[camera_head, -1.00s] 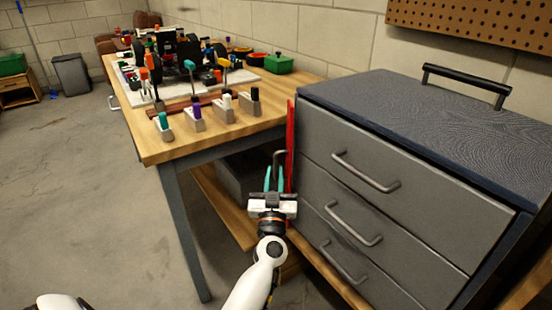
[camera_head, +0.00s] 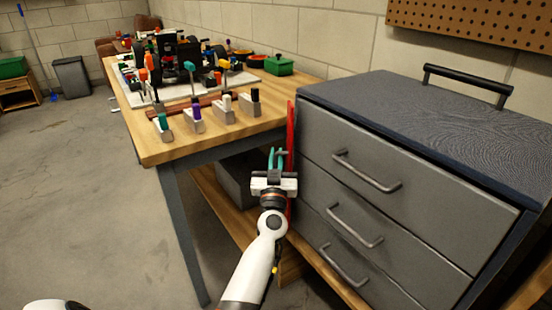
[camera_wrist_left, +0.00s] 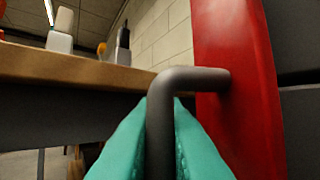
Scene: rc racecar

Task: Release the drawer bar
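The drawer bar is a red upright strip (camera_wrist_left: 236,80) with a grey bent handle (camera_wrist_left: 160,125). In the head view the red strip (camera_head: 291,135) stands along the left front edge of the grey drawer cabinet (camera_head: 405,140). My left gripper (camera_head: 275,158) is at the handle. In the left wrist view its teal fingers (camera_wrist_left: 160,140) lie on both sides of the handle's upright part, close against it, and look shut on it. The handle's lower end is out of that view. My right gripper is not in view.
A wooden workbench (camera_head: 160,148) with coloured tools in grey holders and a model car stands left of the cabinet. Its edge is close to my left gripper. A lower wooden shelf (camera_head: 222,205) is beneath. The floor at left is clear.

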